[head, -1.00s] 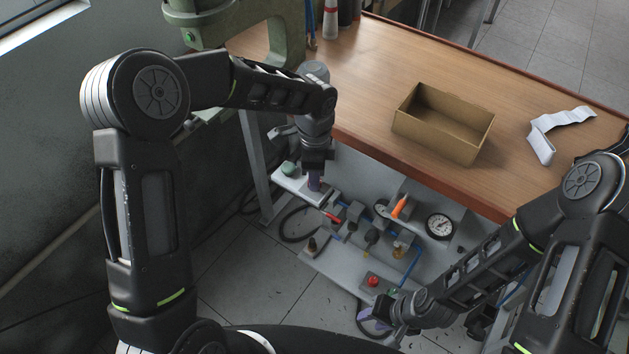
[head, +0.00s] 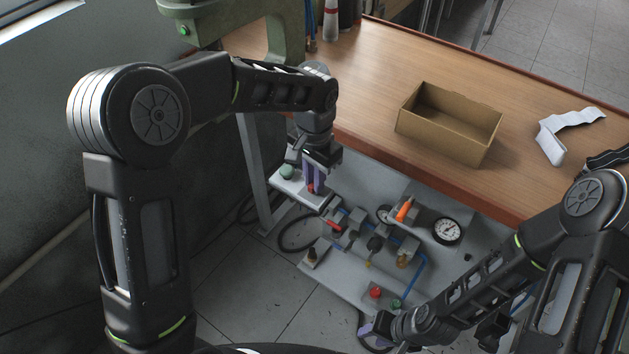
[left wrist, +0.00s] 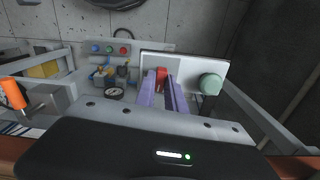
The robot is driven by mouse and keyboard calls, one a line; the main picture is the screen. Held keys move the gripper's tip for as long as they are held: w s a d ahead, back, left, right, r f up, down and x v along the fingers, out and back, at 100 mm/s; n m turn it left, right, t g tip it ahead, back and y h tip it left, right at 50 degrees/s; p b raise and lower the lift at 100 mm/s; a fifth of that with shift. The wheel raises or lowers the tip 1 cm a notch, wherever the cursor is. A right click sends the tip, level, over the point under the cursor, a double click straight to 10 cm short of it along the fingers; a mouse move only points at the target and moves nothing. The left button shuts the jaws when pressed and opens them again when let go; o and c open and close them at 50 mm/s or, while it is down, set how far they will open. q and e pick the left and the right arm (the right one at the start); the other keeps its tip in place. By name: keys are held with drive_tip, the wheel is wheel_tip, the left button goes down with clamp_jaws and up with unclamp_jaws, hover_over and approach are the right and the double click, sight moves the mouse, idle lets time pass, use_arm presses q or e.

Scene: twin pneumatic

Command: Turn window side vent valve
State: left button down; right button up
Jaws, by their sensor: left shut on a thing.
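A small red valve handle (head: 311,188) stands on a white plate (head: 296,194) at the window side, below the table's left end. My left gripper (head: 314,184) points down at it, its two purple fingers shut on the red handle. In the left wrist view the red handle (left wrist: 161,77) shows between the fingertips, and its lower part is hidden by them. A green round knob (left wrist: 210,84) sits beside it on the same plate. My right gripper (head: 372,330) is low at the bottom of the head view, partly hidden by its arm, and its opening is unclear.
A pneumatic board right of the plate carries a red lever (head: 335,225), an orange-handled part (head: 404,210), a gauge (head: 446,231), a red button (head: 375,293) and blue tubing. An open cardboard box (head: 449,122) stands on the wooden table. A green machine frame stands behind my left arm.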

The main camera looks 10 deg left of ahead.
use_arm(q)
drive_tip(key=shift+n, duration=0.6)
drive_tip(key=c, duration=1.4)
unclamp_jaws()
drive_tip(key=shift+r, duration=0.1)
wheel_tip(320, 180, up, 8)
drive_tip(key=shift+f+b, duration=0.15)
drive_tip(key=shift+b, duration=0.2)
